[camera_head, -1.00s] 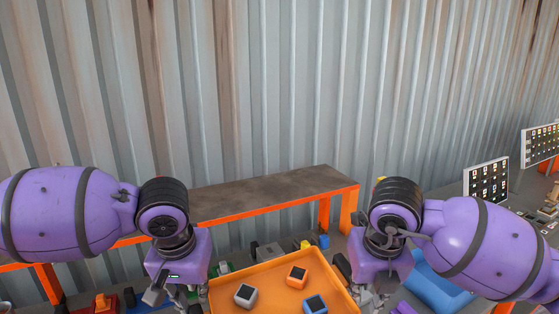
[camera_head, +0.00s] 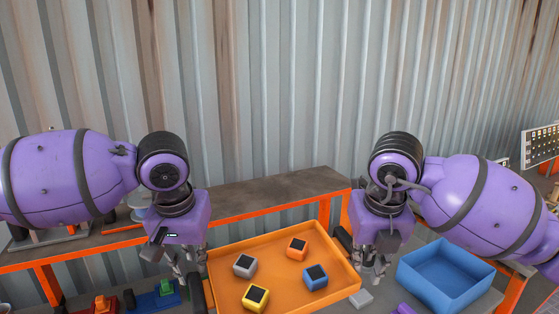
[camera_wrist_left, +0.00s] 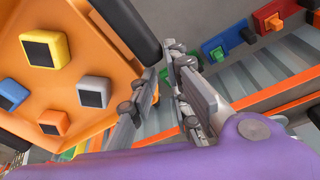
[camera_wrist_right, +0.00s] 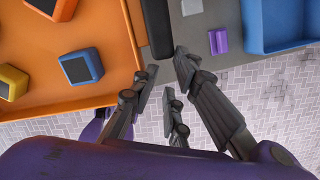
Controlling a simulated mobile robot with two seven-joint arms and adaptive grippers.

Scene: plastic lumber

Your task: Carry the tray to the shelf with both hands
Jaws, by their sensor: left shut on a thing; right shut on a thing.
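The orange tray (camera_head: 275,268) is in the lower middle of the head view, between my two grippers. It bears a grey block (camera_head: 244,265), an orange block (camera_head: 297,248), a blue block (camera_head: 315,278) and a yellow block (camera_head: 256,297), each with a dark top. My left gripper (camera_head: 188,272) is shut on the tray's left black handle (camera_wrist_left: 138,32). My right gripper (camera_head: 368,272) is shut on the right black handle (camera_wrist_right: 158,30). The shelf (camera_head: 265,196), with a dark grey top and orange frame, stands behind the tray against the wall.
A blue bin (camera_head: 445,275) sits on the grey table right of my right gripper. A small purple piece (camera_wrist_right: 218,41) lies near it. Coloured parts (camera_head: 155,298) lie at the lower left. A corrugated metal wall (camera_head: 280,90) closes off the back.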

